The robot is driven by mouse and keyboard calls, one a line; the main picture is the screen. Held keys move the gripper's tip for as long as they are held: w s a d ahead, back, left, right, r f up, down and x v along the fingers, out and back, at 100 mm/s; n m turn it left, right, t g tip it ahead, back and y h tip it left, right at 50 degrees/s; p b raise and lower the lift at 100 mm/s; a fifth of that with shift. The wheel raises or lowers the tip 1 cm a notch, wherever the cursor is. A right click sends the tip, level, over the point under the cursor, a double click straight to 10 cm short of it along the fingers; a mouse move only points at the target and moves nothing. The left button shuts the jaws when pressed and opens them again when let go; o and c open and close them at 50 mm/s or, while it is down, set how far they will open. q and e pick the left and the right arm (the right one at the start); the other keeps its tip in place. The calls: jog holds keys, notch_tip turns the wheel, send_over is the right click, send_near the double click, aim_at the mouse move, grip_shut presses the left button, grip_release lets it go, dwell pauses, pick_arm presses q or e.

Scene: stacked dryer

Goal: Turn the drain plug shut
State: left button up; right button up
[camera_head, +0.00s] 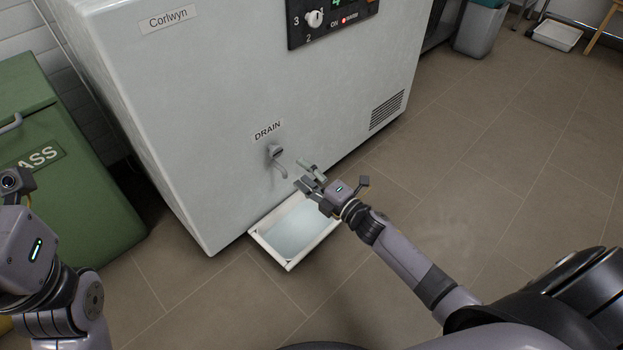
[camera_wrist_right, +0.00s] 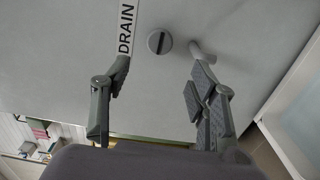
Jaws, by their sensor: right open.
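The round grey drain plug (camera_head: 274,152) sits on the white machine's front, below the DRAIN label. In the right wrist view the plug (camera_wrist_right: 159,42) shows a dark slot running roughly along the label's text. A bent drain spout (camera_head: 281,170) comes out beneath it; it also shows in the wrist view (camera_wrist_right: 202,54), close to one finger. My right gripper (camera_head: 308,173) is open and empty in front of the plug, its fingers spread to either side and apart from it. My left gripper (camera_head: 28,235) is at the left edge; its fingers cannot be made out.
A shallow white tray (camera_head: 255,234) with pale liquid lies on the floor below the spout, beneath my right gripper. A control panel (camera_head: 333,17) is higher on the machine (camera_head: 190,120). A green bin (camera_head: 85,190) stands left.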

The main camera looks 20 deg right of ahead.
jog(key=shift+v, duration=1.15)
